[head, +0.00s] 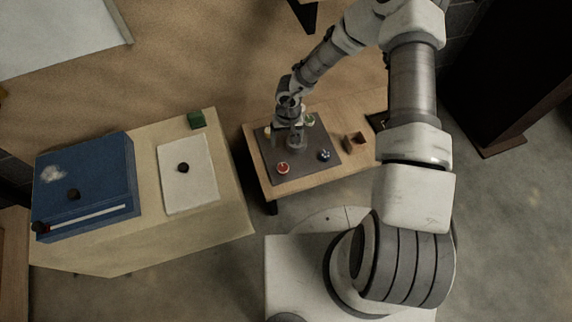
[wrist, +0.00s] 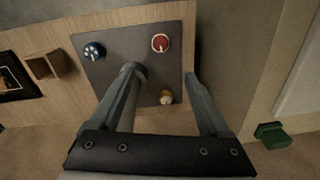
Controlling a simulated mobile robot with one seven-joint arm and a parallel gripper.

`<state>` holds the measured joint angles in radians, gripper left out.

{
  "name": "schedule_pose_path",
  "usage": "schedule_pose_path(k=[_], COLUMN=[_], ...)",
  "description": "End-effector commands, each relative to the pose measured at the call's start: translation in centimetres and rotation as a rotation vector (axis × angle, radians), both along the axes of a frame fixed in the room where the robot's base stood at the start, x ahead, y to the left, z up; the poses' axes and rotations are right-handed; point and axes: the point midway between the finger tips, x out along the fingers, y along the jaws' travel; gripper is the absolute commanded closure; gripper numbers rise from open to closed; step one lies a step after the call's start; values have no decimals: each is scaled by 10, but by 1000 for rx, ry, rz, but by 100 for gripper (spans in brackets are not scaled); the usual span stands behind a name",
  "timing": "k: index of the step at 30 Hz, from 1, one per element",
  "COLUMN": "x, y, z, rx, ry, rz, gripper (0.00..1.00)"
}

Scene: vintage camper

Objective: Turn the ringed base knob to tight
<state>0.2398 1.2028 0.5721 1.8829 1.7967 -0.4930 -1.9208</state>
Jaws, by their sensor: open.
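A dark square plate (head: 305,169) lies on a low wooden table and carries several small knobs. A red knob (head: 283,168) with a pale rim sits at its near edge; it also shows in the wrist view (wrist: 160,43). A blue knob (head: 324,155) with white marks sits to its right, also in the wrist view (wrist: 93,51). A green knob (head: 309,119) is at the far side. A yellow-orange knob (wrist: 166,97) shows between my fingers in the wrist view. My gripper (wrist: 162,73) is open and empty above the plate.
A small brown open box (head: 355,142) stands right of the plate. A pale table on the left holds a blue case (head: 85,185), a white panel with a black knob (head: 183,168) and a green block (head: 197,120). Floor shows between the two tables.

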Motion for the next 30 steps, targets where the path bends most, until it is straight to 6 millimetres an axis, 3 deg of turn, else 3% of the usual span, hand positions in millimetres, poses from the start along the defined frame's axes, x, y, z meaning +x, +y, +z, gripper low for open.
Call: schedule_pose_path(k=[5,21,30], x=[-2,-2,-1], y=[1,7,9], z=[-20,-135,-170], rx=[-1,0,0], ry=[7,4,2], rz=[0,0,-1], gripper=[20,20,20])
